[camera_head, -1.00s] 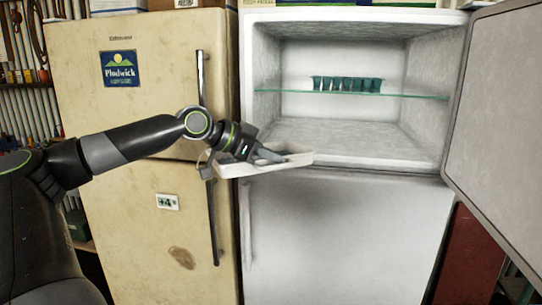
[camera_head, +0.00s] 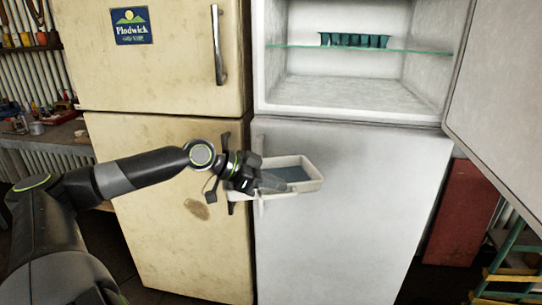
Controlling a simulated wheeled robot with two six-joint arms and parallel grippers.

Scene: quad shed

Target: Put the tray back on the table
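A white rectangular tray (camera_head: 313,183) with a grey-blue inside is held in front of the white fridge's lower door. My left gripper (camera_head: 284,184) is at the tray's left part, with its fingers over the near-left rim. It appears shut on the tray, though the fingertips are partly hard to make out. The tray looks roughly level. No table top that clearly matches the task is near the tray; a workbench (camera_head: 50,138) with small items on it shows at the far left. My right gripper is not in view.
The white fridge's upper compartment (camera_head: 345,95) is open, with a row of small teal cups (camera_head: 353,40) on its glass shelf. Its open door (camera_head: 505,90) fills the right. A cream fridge (camera_head: 160,75) stands at left. A green-yellow stepladder (camera_head: 510,270) stands lower right.

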